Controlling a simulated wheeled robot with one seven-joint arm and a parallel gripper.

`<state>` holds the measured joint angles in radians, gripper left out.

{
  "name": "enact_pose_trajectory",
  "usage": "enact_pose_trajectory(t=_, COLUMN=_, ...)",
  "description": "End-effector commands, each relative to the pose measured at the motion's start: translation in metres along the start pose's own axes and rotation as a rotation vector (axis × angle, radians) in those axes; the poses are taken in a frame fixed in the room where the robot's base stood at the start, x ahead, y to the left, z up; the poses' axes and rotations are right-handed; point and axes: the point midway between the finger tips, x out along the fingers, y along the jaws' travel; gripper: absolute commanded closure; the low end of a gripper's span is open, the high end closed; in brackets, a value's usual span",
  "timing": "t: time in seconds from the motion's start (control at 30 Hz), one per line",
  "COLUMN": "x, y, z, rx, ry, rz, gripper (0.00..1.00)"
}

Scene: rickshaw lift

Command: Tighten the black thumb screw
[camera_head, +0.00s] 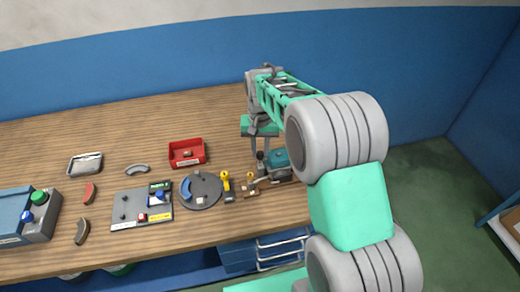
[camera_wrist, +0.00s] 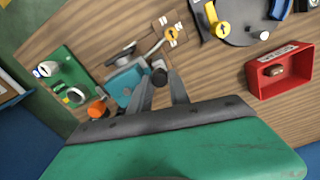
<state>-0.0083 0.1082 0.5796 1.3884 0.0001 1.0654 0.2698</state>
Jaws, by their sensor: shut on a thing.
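The black thumb screw (camera_wrist: 159,76) shows as a small dark round knob between my fingertips in the wrist view. It stands beside a teal block (camera_wrist: 128,80) of a small fixture on the bench. My gripper (camera_wrist: 162,80) points down at it, with one finger on each side, shut on the knob. In the head view my gripper (camera_head: 263,148) is low over the fixture, just left of the teal block (camera_head: 279,159). The screw's shaft and its contact with the fixture are hidden.
A yellow-handled part (camera_head: 226,183) stands close left of the fixture. Further left are a round grey plate (camera_head: 201,190), a red bin (camera_head: 187,153) and a grey panel (camera_head: 141,206). A green board (camera_wrist: 68,80) lies beyond the teal block.

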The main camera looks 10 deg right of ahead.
Motion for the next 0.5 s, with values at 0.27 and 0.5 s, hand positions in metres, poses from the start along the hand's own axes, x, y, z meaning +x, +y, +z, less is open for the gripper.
enact_pose_trajectory(t=0.27, x=-0.0003, y=-0.0001, z=0.0000, rx=0.000, ry=0.000, rz=0.000, gripper=1.00)
enact_pose_trajectory(t=0.5, x=-0.0003, y=-0.0001, z=-0.0001, rx=0.008, ry=0.000, rz=0.000, gripper=1.00)
